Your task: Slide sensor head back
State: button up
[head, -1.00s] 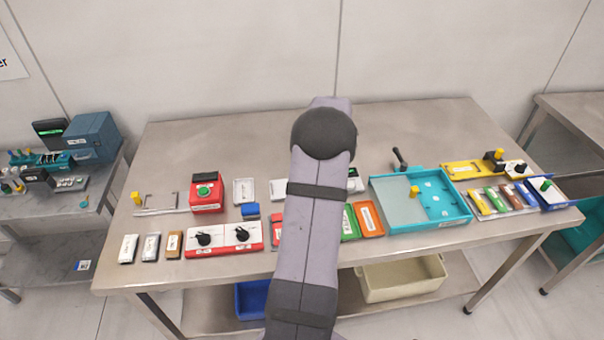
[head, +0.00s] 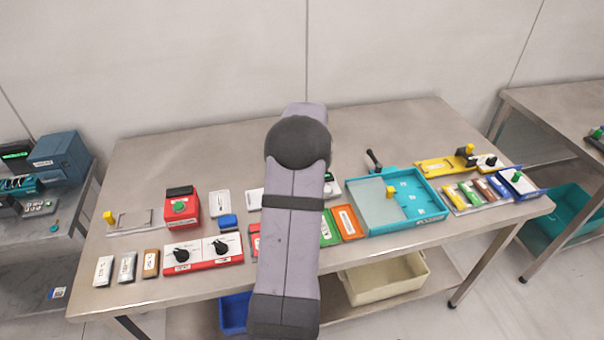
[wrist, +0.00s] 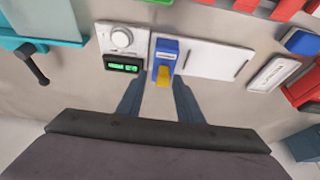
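A blue block with a white label (wrist: 166,50) and a yellow tab (wrist: 164,75), which looks like the sensor head, sits at the left end of a white plate (wrist: 210,60) in the wrist view. My gripper (wrist: 157,84) is open, its two dark fingers pointing toward the block with the yellow tab between or just beyond their tips. No contact can be made out. In the head view my arm hides the gripper and the block.
Left of the block in the wrist view are a white knob unit (wrist: 121,38) and a green-lit display (wrist: 123,66). A teal tray (head: 440,212) and a black-handled lever (head: 373,160) are to the right in the head view. A red-and-white two-knob panel (head: 203,264) lies left.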

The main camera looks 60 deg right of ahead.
jog(key=b+v, duration=0.1)
jog(key=v, duration=0.5)
jog(key=shift+r+b, duration=0.2)
jog(key=shift+b, duration=0.15)
jog(key=shift+a, duration=0.15)
jog(key=w+a+f+n+y, duration=0.15)
jog(key=w+a, duration=0.25)
jog(key=a, duration=0.9)
jog(key=w+a+f+n+y, duration=0.1)
jog(key=w+a+n, duration=0.3)
jog(key=a, duration=0.9)
jog(key=s+a+f+n+g, duration=0.1)
jog(key=s+a+f, duration=0.1)
jog(key=s+a, duration=0.4)
jog(key=s+a+f+n+g, duration=0.2)
jog(key=s+a, duration=0.4)
jog(key=a, duration=1.1)
jog(key=shift+f+y, duration=0.3)
jog(key=shift+y, duration=0.05)
jog(key=shift+a+n, duration=0.1)
jog(key=shift+n, duration=0.15)
